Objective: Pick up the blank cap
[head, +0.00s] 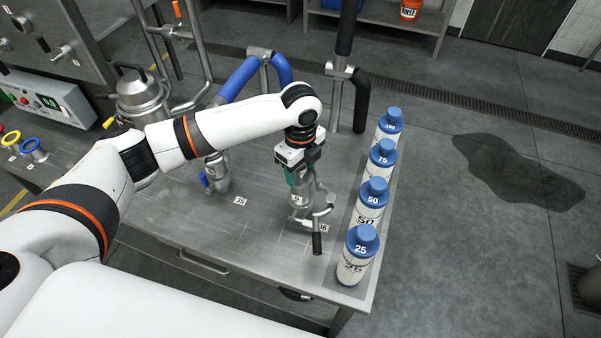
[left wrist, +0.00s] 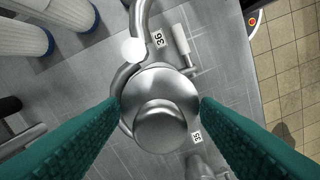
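A round, shiny metal cap with a raised knob (left wrist: 165,115) sits on top of a metal pipe fitting in the left wrist view. I take it to be the blank cap. In the head view, the fitting (head: 300,200) stands on the steel table beside the label 36, its top partly hidden by my gripper. My left gripper (head: 299,178) points down over it. In the left wrist view, its two teal fingers (left wrist: 160,104) are spread, one on each side of the cap. Contact with the cap is not clear. My right gripper is not in view.
Several blue-capped bottles (head: 372,200) stand in a row along the table's right edge, close to the fitting. A black-handled lever (head: 317,242) sticks out in front. Another fitting (head: 217,175) stands to the left, near label 35 (head: 240,201). Blue and black pipes rise behind.

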